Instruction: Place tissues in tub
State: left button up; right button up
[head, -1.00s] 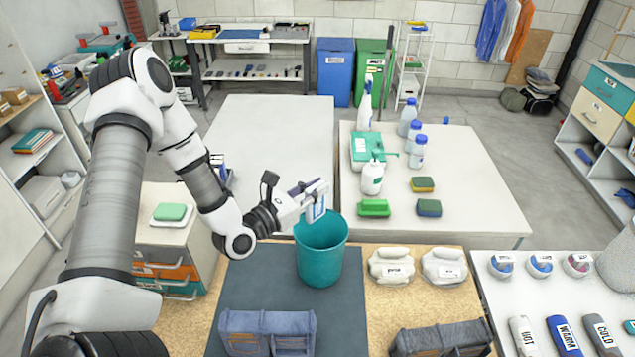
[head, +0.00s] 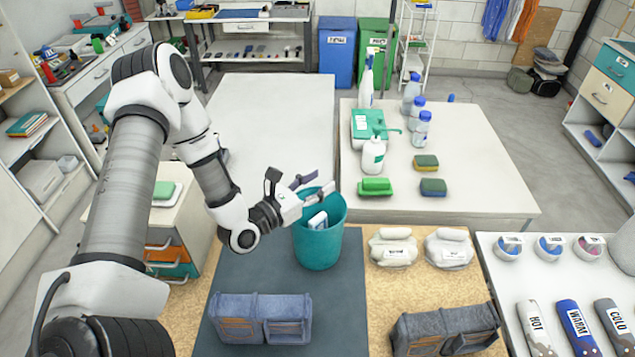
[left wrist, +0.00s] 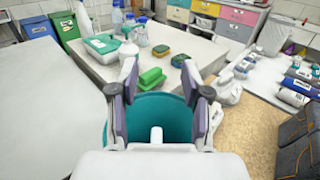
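The teal tub (head: 318,247) stands upright on the dark mat. A white and blue tissue pack (head: 317,221) sits inside it, its top showing near the rim. My left gripper (head: 312,186) is over the tub's mouth, with its purple-padded fingers spread and nothing between them. In the left wrist view the gripper (left wrist: 158,75) is open above the tub (left wrist: 165,112). A small white shape shows inside the tub there, too little to name surely. The arm covers part of the table behind it. My right gripper is not in view.
Denim organisers (head: 262,318) lie in front of the tub. White bundles (head: 393,247) are to its right. The long white table (head: 275,115) is largely clear.

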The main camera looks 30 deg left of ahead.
pick_arm(q)
jog(key=shift+w, duration=0.1)
dwell(0.3)
notch_tip(320, 180, up, 7)
jog(key=p, duration=0.4)
jog(key=shift+s+p, duration=0.2)
jog(key=shift+p, duration=0.1)
jog(key=shift+w+f, duration=0.1)
jog(key=shift+w, duration=0.1)
jog(key=shift+s, duration=0.1)
